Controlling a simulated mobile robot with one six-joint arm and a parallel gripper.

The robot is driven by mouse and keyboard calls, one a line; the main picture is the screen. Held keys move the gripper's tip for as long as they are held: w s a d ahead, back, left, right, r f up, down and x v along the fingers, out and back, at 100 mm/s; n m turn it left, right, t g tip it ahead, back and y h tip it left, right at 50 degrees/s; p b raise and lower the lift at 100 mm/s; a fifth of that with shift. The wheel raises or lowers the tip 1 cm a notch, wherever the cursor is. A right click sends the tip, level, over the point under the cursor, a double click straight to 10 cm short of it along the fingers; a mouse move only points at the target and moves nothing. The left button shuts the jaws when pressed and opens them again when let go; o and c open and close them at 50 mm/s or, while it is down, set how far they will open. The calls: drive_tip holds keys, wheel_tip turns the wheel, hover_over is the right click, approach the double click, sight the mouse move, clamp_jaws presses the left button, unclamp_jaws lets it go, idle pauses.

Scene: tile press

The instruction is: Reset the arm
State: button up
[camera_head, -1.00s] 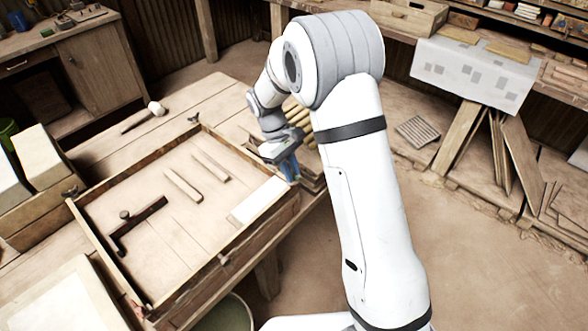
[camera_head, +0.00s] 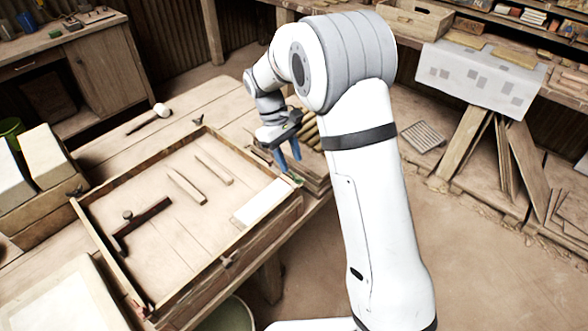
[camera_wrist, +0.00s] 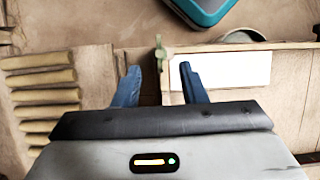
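My gripper (camera_head: 289,157) hangs from my arm just above the right corner of the shallow wooden tray frame (camera_head: 232,255). In the wrist view its two blue fingers (camera_wrist: 159,88) are spread apart with nothing held between them. A small greenish wing-shaped fitting (camera_wrist: 159,53) shows at the frame's edge, beyond the gap between the fingertips. A white strip (camera_wrist: 232,70) lies in the frame beside it. My white arm hides part of the bench behind.
The frame holds two wooden sticks (camera_head: 187,186) and a dark T-shaped tool (camera_head: 142,220). Stacked rolls (camera_wrist: 45,84) lie beside the frame. A mallet (camera_head: 150,117) lies behind it. A teal-rimmed box (camera_wrist: 205,8) shows at the wrist view's top.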

drive_tip(key=shift+v, duration=1.25)
